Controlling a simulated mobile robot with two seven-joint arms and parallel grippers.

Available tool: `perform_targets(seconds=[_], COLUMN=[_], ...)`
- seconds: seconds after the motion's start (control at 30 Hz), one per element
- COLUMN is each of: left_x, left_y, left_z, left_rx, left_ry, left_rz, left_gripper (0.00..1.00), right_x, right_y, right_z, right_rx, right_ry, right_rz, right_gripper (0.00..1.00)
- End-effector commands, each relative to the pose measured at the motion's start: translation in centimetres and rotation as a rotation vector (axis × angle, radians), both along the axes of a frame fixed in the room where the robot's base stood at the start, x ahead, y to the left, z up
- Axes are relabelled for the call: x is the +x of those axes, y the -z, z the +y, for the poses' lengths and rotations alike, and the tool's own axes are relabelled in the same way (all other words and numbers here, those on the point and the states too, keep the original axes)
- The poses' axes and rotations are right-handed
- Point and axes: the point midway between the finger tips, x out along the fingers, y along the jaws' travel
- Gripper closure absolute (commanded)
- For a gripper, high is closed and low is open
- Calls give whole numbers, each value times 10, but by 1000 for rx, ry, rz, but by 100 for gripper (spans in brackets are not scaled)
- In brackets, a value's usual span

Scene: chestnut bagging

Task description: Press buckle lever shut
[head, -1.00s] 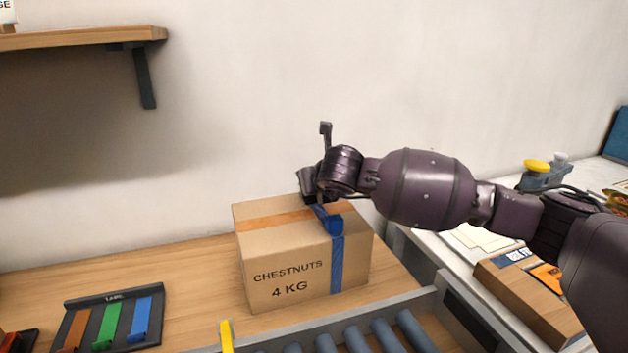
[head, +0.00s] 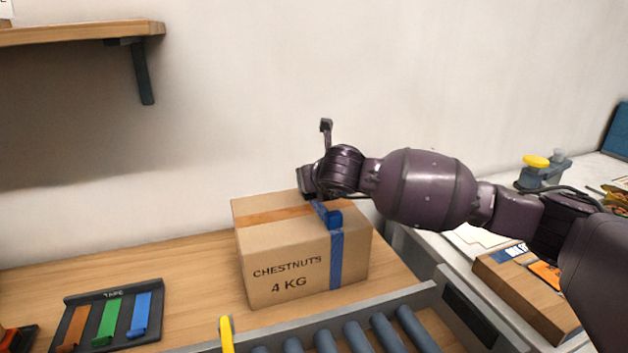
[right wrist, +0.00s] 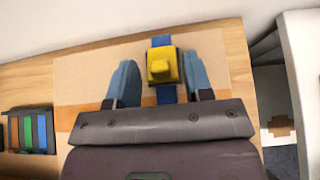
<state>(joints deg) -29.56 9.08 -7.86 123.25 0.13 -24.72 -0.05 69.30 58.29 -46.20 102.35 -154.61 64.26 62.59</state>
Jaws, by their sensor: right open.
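A cardboard box (head: 270,250) marked "CHESTNUTS 4 KG" stands on the wooden table with a blue strap (head: 337,262) down its front. A blue piece (head: 332,219) sits on the strap at the box's top front edge. In the right wrist view a yellow buckle lever (right wrist: 166,66) stands over the blue strap (right wrist: 165,94). My right gripper (head: 312,190) is above the box top and hides part of it. In the right wrist view its open fingers (right wrist: 162,82) are on either side of the lever, with gaps showing. My left gripper is not in view.
A tape rack (head: 108,315) with brown, green and blue pieces lies at the left. Rollers (head: 365,338) with a metal rail (head: 437,300) run in front of the box. A side table with another box (head: 525,290) is at the right. A shelf (head: 80,33) hangs upper left.

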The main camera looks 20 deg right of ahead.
Motion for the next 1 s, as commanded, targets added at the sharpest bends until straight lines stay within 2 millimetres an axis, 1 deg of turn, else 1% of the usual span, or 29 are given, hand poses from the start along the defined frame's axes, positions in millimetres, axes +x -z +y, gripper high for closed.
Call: perform_targets(seconds=[0.17,0.3,0.5,0.6,0.8,1.0], left_x=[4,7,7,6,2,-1], left_y=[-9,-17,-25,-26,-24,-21], left_z=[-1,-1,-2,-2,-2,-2], left_rx=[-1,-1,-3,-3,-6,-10], left_ry=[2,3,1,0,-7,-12], left_rz=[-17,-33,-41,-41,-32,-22], left_gripper=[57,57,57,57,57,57], right_x=[-18,-40,-69,-79,-89,-90], right_y=[-16,-31,-47,-52,-56,-56], right_z=[0,0,0,0,0,0], right_rx=[0,0,1,1,-1,-1], right_ry=[0,-1,-1,1,1,1], right_rz=[-5,-8,-4,-3,0,1], right_gripper=[53,53,53,53,53,53])
